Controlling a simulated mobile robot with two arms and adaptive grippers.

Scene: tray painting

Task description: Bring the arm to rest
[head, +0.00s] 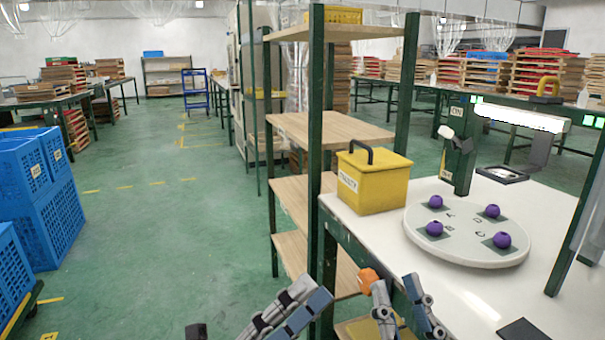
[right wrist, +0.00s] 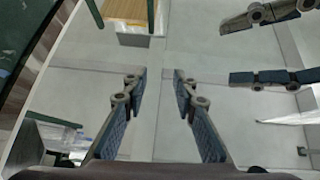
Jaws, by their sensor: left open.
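My left gripper (head: 315,290) is at the bottom middle of the head view, its fingers seen nearly edge-on. Its spread fingers also show at the upper right of the right wrist view (right wrist: 310,40). It is open and empty. My right gripper (head: 400,281) is just right of it, in front of the white table's near edge. In the right wrist view its fingertips (right wrist: 160,72) stand apart with nothing between them. An orange thing (head: 369,281) shows beside the right gripper's left finger in the head view; I cannot tell whether they touch.
A white table (head: 455,290) at right bears a yellow lidded box (head: 376,182) and a round white disc (head: 470,259) with several purple balls (head: 502,240). A green-posted shelf (head: 316,160) stands close ahead. Blue crates (head: 45,200) are at left; the green floor between is clear.

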